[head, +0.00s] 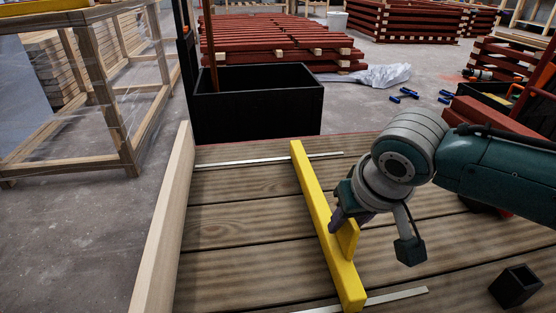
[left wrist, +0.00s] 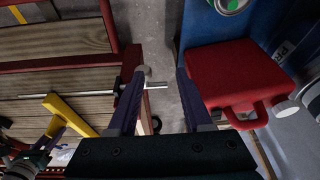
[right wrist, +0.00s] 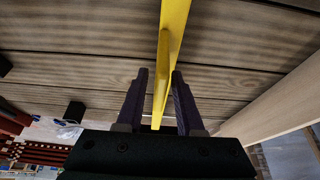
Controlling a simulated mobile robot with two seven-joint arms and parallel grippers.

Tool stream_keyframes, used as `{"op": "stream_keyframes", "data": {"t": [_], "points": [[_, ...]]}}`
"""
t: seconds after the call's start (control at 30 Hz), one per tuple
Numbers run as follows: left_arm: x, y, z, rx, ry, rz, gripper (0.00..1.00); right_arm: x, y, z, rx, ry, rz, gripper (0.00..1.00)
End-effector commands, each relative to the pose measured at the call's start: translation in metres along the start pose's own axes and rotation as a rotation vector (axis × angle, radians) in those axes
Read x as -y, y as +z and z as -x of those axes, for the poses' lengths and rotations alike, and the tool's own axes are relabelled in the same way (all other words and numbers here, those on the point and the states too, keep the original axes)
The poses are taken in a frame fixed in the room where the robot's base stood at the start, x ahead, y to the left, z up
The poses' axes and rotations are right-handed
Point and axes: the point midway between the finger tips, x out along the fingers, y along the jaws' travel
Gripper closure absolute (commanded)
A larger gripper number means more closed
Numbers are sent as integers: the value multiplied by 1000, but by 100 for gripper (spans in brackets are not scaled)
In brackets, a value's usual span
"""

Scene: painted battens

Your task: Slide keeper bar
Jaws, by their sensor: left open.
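The keeper bar is a yellow bar (head: 318,218) with an upright tab (head: 347,238), lying across two thin pale metal strips (head: 268,160) on a plank-topped surface. My right gripper (head: 337,222) is at the tab in the head view. The bar (left wrist: 72,116) also shows lower left in the left wrist view. My left gripper (left wrist: 160,75) is open and empty there, over the surface's edge; the head view does not show it.
A pale wooden batten (head: 165,225) runs along the left edge of the planks. A black box (head: 258,103) stands behind, and a small black open box (head: 515,285) sits at the right. Planks left of the bar are clear.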

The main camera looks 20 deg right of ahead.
Motion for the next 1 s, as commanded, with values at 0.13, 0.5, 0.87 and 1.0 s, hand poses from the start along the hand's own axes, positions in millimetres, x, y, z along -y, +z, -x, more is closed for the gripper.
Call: {"op": "stream_keyframes", "data": {"t": [0.13,0.5,0.87,1.0], "points": [[0,0,0,-1,1,1,50,0,0,0,0,0,0,82],[0,0,0,-1,-1,-1,50,0,0,0,0,0,0,100],[2,0,0,0,-7,-9,50,0,0,0,1,1,0,100],[3,0,0,0,-7,-9,50,0,0,0,1,1,0,100]]}}
